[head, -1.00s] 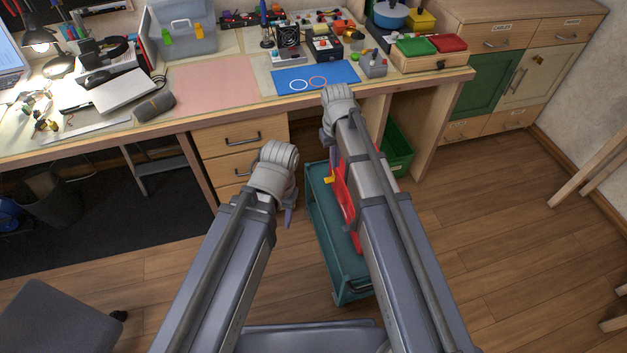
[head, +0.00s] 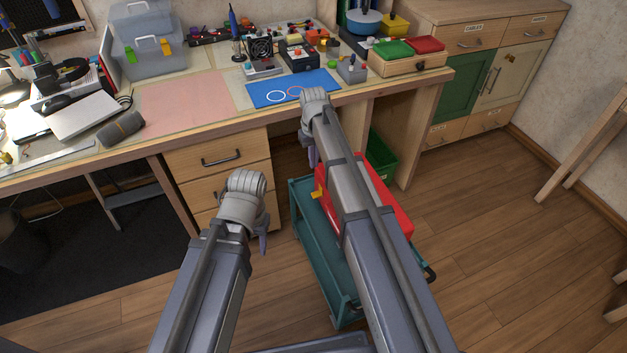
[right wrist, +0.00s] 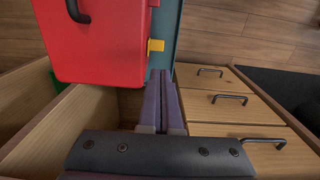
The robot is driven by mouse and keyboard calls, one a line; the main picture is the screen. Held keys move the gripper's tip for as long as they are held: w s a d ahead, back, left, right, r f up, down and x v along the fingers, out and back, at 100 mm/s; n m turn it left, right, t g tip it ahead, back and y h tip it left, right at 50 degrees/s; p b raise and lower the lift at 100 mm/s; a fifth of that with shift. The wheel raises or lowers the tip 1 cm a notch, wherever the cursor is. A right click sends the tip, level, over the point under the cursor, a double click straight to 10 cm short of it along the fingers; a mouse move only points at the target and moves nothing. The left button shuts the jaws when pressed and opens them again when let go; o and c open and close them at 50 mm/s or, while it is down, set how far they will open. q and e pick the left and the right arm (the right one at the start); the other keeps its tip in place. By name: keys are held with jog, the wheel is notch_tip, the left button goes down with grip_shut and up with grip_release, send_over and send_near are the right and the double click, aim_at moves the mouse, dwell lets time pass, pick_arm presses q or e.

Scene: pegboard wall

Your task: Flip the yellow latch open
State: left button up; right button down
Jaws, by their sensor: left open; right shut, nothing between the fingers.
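A red box (head: 394,207) sits on a teal cart (head: 313,262), partly hidden behind my right arm. A small yellow latch-like piece (head: 317,194) sticks out from its left side; the right wrist view shows this yellow piece (right wrist: 155,45) on the red box's edge (right wrist: 100,42). My right gripper (head: 312,158) is shut and empty; in the right wrist view its fingertips (right wrist: 160,74) point toward the box's side, just below the yellow piece, with no clear contact. My left gripper (head: 263,246) is open and empty, left of the cart.
The workbench (head: 215,140) with drawers stands behind the cart. On it, a grey case (head: 145,62) has green and orange-yellow clasps. A green bin (head: 380,158) is under the bench behind the cart. Open wooden floor (head: 480,250) lies to the right.

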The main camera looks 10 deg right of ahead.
aim_at(314, 194)
notch_tip(314, 194, down, 14)
jog(key=b, duration=1.3)
jog(key=shift+b, duration=0.4)
